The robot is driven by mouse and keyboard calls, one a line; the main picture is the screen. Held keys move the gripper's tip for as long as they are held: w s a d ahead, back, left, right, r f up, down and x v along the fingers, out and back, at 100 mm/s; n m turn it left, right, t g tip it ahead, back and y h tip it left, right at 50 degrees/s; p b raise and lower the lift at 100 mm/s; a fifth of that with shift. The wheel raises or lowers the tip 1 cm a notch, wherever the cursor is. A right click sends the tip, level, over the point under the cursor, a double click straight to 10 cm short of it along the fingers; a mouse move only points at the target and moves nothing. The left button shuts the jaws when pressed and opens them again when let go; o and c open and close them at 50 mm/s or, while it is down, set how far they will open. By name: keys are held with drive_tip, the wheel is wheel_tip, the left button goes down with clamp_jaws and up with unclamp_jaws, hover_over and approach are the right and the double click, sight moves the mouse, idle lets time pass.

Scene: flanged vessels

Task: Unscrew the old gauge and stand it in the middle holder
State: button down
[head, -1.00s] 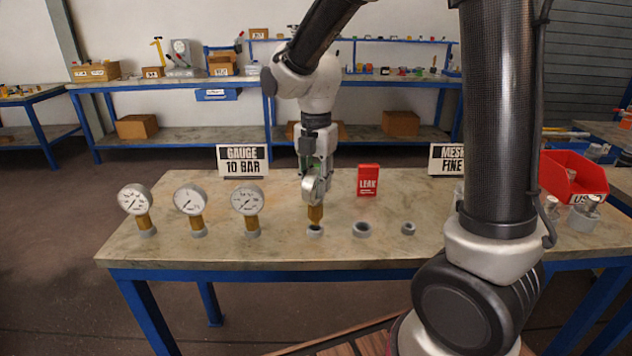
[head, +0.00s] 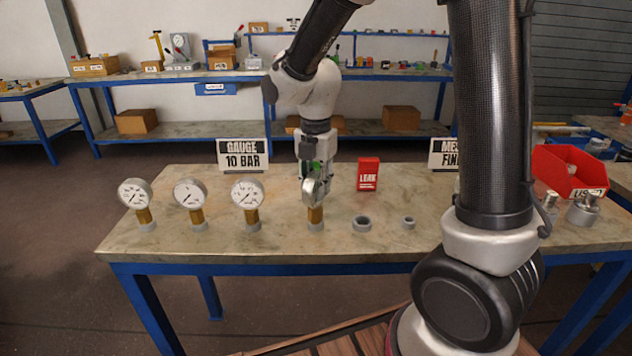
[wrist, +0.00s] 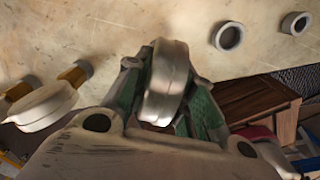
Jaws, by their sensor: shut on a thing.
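My gripper (head: 314,178) is shut on a round silver-cased gauge (head: 317,190), seen nearly edge-on. Its brass stem (head: 315,214) points down, upright, with its lower end at a grey ring holder (head: 315,227). The stem appears to sit in this ring, though how deep I cannot tell. In the wrist view the held gauge (wrist: 166,82) lies between the green-sided fingers, and its stem is hidden. Two more grey rings, a wider one (head: 362,223) and a smaller one (head: 408,222), stand empty to the right.
Three white-faced gauges, left (head: 135,194), centre (head: 190,194) and right (head: 248,193), stand on brass stems in grey holders to the left. A red LEAK card (head: 368,174) and a GAUGE 10 BAR sign (head: 242,154) stand behind. A red bin (head: 568,172) is at the right.

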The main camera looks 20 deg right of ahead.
drive_tip(key=shift+f, duration=0.15)
drive_tip(key=c, duration=1.1)
unclamp_jaws()
